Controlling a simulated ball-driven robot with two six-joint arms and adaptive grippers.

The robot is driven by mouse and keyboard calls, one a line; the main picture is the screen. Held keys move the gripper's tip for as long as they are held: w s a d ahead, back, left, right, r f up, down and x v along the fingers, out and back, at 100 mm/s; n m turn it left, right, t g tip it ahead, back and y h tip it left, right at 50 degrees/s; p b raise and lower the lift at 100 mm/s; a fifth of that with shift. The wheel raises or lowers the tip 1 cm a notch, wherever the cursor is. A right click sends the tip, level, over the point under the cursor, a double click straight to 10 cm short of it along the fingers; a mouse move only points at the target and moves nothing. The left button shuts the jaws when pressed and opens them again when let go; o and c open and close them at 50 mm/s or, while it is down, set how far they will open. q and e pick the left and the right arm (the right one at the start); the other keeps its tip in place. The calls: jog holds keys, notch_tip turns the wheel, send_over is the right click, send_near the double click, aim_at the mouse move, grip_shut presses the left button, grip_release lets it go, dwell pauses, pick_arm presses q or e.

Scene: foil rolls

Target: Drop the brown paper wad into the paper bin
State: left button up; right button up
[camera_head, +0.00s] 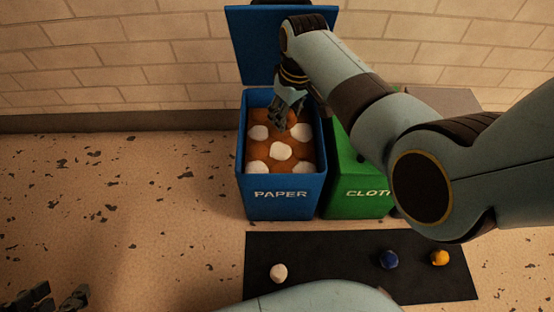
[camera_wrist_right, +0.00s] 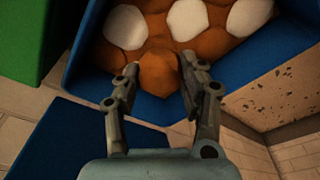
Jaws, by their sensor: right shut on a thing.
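The blue paper bin (camera_head: 283,208) stands against the wall with its lid (camera_head: 258,55) raised. It holds several white wads (camera_head: 281,151) and brown ones around them. My right gripper (camera_head: 284,119) reaches down at the back of the bin's opening. In the right wrist view it is shut on the brown paper wad (camera_wrist_right: 158,75), which sits between the two fingers in front of the bin's contents. Whether the wad touches the contents I cannot tell. My left gripper (camera_head: 52,298) is at the bottom left, fingers apart and empty, away from the bin.
A green cloth bin (camera_head: 345,196) stands right beside the paper bin, partly hidden by my right arm. The speckled floor at left is free.

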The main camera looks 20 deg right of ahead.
jog(key=o, duration=0.9)
jog(key=r, duration=0.4)
jog(key=s+r, duration=0.1)
jog(key=r, duration=0.7)
jog(key=shift+s+d, duration=0.3)
jog(key=shift+d, duration=0.05)
